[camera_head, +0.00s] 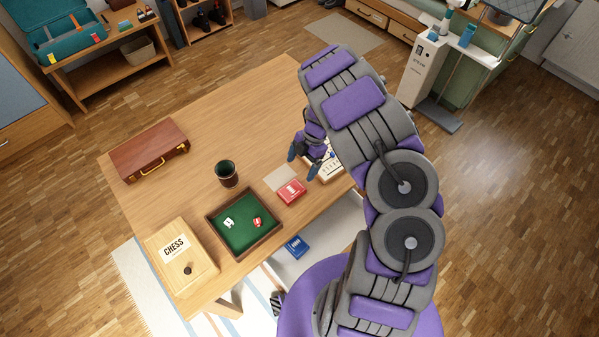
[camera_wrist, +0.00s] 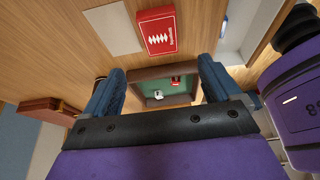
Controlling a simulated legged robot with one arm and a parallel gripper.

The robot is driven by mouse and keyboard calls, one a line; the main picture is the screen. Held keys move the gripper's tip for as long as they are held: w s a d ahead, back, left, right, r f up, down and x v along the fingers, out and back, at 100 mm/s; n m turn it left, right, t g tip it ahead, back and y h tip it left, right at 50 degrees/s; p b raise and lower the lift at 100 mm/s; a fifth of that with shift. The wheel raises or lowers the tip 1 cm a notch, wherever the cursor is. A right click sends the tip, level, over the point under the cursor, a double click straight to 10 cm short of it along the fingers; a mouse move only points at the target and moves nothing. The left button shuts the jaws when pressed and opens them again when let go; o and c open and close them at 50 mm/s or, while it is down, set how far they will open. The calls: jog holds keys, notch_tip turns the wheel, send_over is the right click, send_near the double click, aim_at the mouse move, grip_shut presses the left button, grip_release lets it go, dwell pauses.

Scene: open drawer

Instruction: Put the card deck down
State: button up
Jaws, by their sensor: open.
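A red card deck (camera_head: 291,191) lies flat on the table near its front edge, beside a pale flat square (camera_head: 281,178). The deck also shows at the top of the wrist view (camera_wrist: 157,31), with white markings on its face. My gripper (camera_head: 302,163) is open and empty, above the table just beyond and to the right of the deck. In the wrist view, its two blue fingers (camera_wrist: 162,78) stand wide apart with nothing between them. A blue box (camera_head: 296,246) lies below the table's front edge; I cannot tell whether it is another deck.
A green-lined tray (camera_head: 213,222) holds small white and red pieces. A dark cup (camera_head: 227,174), a chess box (camera_head: 181,255) and a brown case (camera_head: 149,150) stand on the table (camera_head: 235,110). The far middle of the table is clear. My arm partly hides a cream rack (camera_head: 330,170).

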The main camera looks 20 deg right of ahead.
jog(key=w+d+r+m+t+h, duration=0.25)
jog(key=w+d+r+t, duration=0.2)
jog(key=w+r, duration=0.45)
jog(key=w+d+r+m+t+h, duration=0.25)
jog(key=w+r+t, duration=0.35)
jog(key=r, duration=0.6)
jog(key=s+d+r+m+h, duration=0.3)
jog(key=s+d+r+m, duration=0.15)
jog(key=r, duration=0.35)
jog(key=s+d+r+m+h, duration=0.3)
jog(key=s+d+r+m, duration=0.15)
jog(key=r, duration=0.25)
jog(key=s+m+g, duration=0.5)
jog(key=s+m, duration=0.2)
jog(key=s, duration=0.7)
jog(key=s+a+f+g+y, duration=0.2)
jog(key=s+a+f+y, duration=0.1)
jog(key=s+a, duration=0.7)
jog(key=s+a+f+m+g+y, duration=0.1)
jog(key=s+a+f+g+y, duration=0.2)
jog(key=s+a, duration=0.7)
jog(key=s+y, duration=0.1)
jog(key=s, duration=0.4)
jog(key=shift+a+f+g, duration=0.15)
jog(key=shift+a+g, duration=0.1)
jog(key=shift+g, duration=0.1)
